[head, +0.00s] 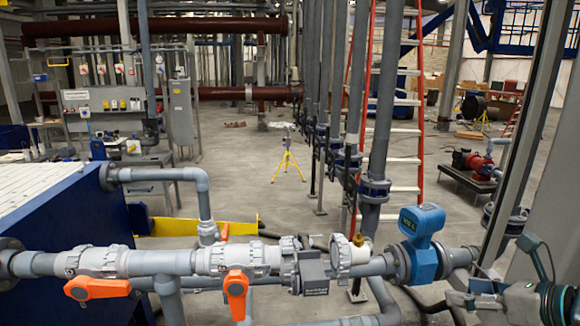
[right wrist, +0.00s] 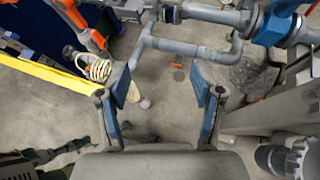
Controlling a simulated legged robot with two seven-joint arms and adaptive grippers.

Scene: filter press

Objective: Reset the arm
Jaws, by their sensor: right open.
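My right gripper (head: 468,297) is at the lower right of the head view, beside and below the blue flow meter (head: 422,240). In the right wrist view my right gripper (right wrist: 160,82) has its two blue-padded fingers wide apart. Nothing is between them; grey floor and pipework show beyond. My left gripper is in neither view.
A grey pipe run with orange-handled valves (head: 236,292) crosses the front. A blue press body with white plates (head: 45,190) stands at the left. A grey post (head: 525,130) rises behind my right arm. A yellow tripod (head: 288,165) stands on open floor farther back.

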